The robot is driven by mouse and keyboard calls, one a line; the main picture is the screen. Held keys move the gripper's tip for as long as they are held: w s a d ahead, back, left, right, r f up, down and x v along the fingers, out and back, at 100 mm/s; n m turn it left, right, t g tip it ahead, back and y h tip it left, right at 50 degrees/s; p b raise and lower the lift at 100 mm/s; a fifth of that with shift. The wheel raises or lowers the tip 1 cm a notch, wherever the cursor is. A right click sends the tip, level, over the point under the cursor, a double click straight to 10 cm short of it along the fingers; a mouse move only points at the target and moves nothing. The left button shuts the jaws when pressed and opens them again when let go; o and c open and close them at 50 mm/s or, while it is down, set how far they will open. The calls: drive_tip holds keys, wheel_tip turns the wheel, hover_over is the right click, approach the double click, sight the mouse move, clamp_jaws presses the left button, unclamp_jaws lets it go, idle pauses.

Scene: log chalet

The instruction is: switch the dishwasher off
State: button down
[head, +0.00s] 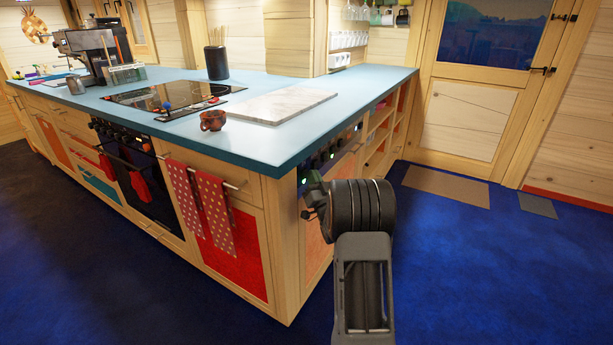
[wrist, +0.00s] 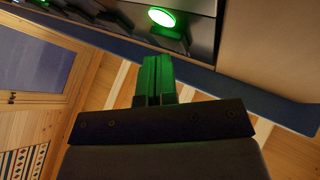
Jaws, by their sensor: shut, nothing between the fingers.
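The dishwasher's control strip (head: 335,152) appears to be the dark panel under the worktop on the island's right-hand side, with small green lights along it. In the head view my gripper (head: 308,198) is by the island's near corner, and my arm hides part of the front below the strip.
The blue worktop (head: 250,95) overhangs the panel; its edge (wrist: 230,84) runs close beside my gripper in the wrist view. A marble board (head: 275,105) and a brown cup (head: 213,120) stand on it. The blue floor to the right is clear up to a brown mat (head: 445,184).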

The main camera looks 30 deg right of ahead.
drive_tip(key=shift+w+a, duration=0.15)
drive_tip(key=shift+w, duration=0.1)
idle(0.3)
drive_tip(key=shift+s+b, duration=0.1)
drive_tip(key=shift+b, duration=0.25)
drive_tip(key=shift+s+d+b, duration=0.3)
drive_tip(key=shift+s+d, duration=0.05)
drive_tip(key=shift+s, duration=0.2)
drive_tip(key=s+d+b, duration=0.2)
drive_tip(key=s+d, duration=0.1)
drive_tip(key=s, duration=0.2)
drive_tip(key=shift+s, duration=0.15)
idle(0.6)
